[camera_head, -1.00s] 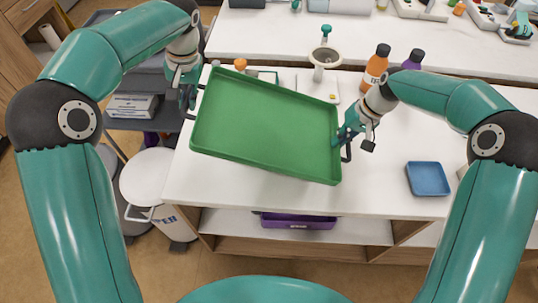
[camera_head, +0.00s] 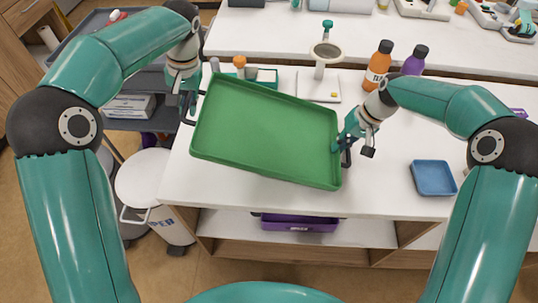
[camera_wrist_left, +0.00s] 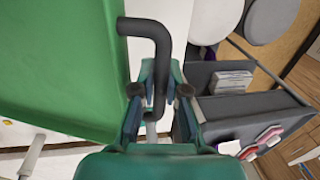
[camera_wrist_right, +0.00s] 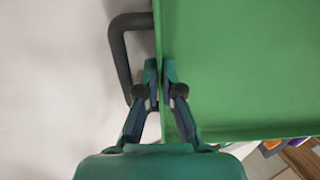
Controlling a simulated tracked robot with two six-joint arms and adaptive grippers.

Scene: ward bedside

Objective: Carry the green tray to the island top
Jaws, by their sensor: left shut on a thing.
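The green tray (camera_head: 265,132) is a shallow rectangle with a dark handle at each short end. It is over the near white top (camera_head: 400,150), angled in the head view, its right end lower in the picture. Whether it touches that top I cannot tell. My left gripper (camera_wrist_left: 160,85) is shut on the tray's left handle (camera_wrist_left: 157,50), which passes between its fingers. My right gripper (camera_wrist_right: 159,75) is at the tray's opposite end, fingertips close together beside the wall and the right handle (camera_wrist_right: 120,50).
A blue dish (camera_head: 433,178) lies to the right. A white bin (camera_head: 148,180) stands on the floor at left.

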